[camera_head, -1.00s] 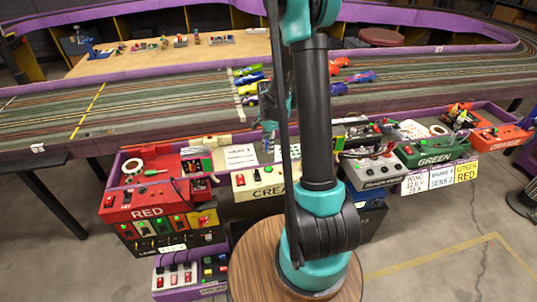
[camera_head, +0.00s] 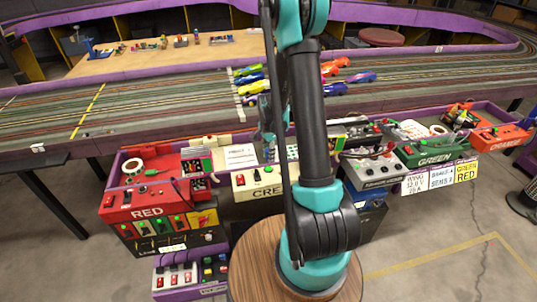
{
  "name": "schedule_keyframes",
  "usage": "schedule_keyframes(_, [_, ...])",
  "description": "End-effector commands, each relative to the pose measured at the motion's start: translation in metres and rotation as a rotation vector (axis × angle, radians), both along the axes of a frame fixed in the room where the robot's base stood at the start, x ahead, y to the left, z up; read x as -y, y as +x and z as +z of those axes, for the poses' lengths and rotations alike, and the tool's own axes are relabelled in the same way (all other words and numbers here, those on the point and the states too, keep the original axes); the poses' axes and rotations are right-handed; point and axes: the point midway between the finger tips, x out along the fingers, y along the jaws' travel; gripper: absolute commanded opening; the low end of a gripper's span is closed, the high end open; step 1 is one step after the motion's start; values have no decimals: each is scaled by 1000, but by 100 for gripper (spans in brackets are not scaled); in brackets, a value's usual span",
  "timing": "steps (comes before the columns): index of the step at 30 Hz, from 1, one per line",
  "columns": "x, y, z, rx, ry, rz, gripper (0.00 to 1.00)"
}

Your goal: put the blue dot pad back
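My arm crosses the middle of the view and hides part of the work area. My gripper (camera_head: 268,140) hangs at its left side, over the cream control station (camera_head: 268,186) and close to a white sheet there. It is small and partly covered by my arm, so I cannot tell whether it is open or shut, or whether it holds anything. A pale panel with small blue-green dots (camera_head: 292,153) shows just right of the gripper, partly behind my arm. I cannot tell for sure whether this is the blue dot pad, or what it rests on.
The red station (camera_head: 147,211) with a tape roll stands at left. The green station (camera_head: 433,158) and orange station (camera_head: 500,138) are at right. Several toy cars (camera_head: 250,79) stand on the slot track behind. A white sheet (camera_head: 240,156) lies on the cream station.

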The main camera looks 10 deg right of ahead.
Motion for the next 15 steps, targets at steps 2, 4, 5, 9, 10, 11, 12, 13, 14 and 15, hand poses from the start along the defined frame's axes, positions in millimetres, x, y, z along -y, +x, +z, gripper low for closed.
schedule_keyframes(2, [0,0,0,0,0,0,38])
schedule_keyframes(4, [0,0,0,0,0,0,42])
schedule_keyframes(5, [0,0,0,0,0,0,42])
schedule_keyframes(9, [0,0,0,0,0,0,42])
schedule_keyframes(10, [0,0,0,0,0,0,42])
schedule_keyframes(11, [0,0,0,0,0,0,42])
schedule_keyframes(12, [0,0,1,0,0,0,42])
schedule_keyframes(13, [0,0,2,0,0,0,42])
schedule_keyframes(14, [0,0,4,0,0,0,42])
schedule_keyframes(15, [0,0,6,0,0,0,42])
